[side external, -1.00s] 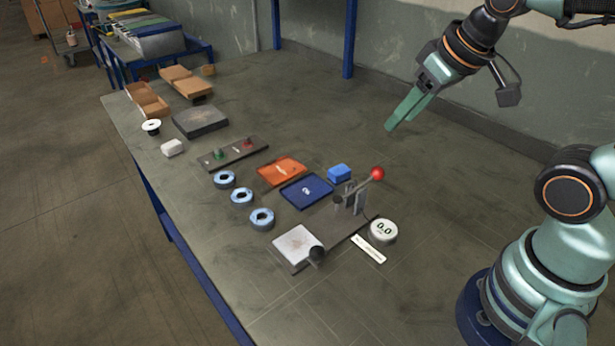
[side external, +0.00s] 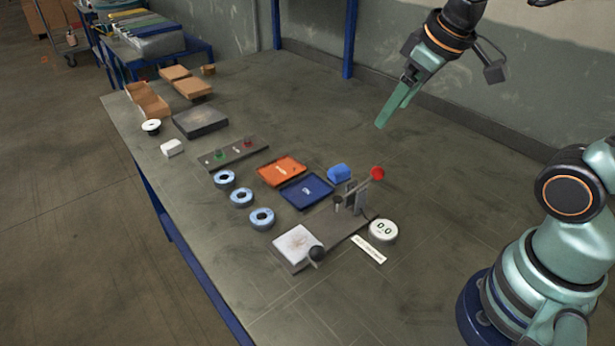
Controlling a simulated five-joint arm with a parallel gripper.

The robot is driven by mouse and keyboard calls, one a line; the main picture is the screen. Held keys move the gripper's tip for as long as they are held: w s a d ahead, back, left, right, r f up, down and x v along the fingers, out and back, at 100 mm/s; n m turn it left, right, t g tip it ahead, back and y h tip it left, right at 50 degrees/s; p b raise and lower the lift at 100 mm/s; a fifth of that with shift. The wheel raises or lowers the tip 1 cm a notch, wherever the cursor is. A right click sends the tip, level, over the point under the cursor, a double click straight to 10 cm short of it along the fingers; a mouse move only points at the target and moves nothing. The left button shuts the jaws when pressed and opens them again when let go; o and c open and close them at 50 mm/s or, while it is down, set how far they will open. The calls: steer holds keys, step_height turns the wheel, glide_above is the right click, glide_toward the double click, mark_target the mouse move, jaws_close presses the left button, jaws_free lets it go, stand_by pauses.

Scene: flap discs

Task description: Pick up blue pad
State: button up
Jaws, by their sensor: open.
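A small blue block (side external: 338,174), which looks like the blue pad, lies on the table just behind a flat blue tray (side external: 318,194). A lever device (side external: 357,198) with a red knob stands close to its right side and partly beside it. My gripper (side external: 382,124) is open and empty, in the air behind and to the right of the block, with its green fingers pointing down and left. The fingers overlap in this view, so the gap between them is hard to see.
An orange tray (side external: 283,171) lies left of the blue tray. Several blue-grey flap discs (side external: 241,196) line the front left. A round gauge (side external: 383,230) and a white plate (side external: 296,243) are in front. The table behind the block is clear.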

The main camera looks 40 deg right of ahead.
steer(key=w+d+f+n+g, duration=0.2)
steer(key=w+f+n, duration=0.1)
steer(key=w+n, duration=0.5)
steer(key=n+g, duration=0.3)
steer(key=n, duration=0.4)
glide_above(342, 168)
step_height(342, 168, down, 10)
steer(key=r, duration=0.1)
step_height(342, 168, down, 12)
steer(key=shift+d, duration=0.1)
jaws_close()
steer(key=shift+r, duration=0.15)
step_height(342, 168, up, 20)
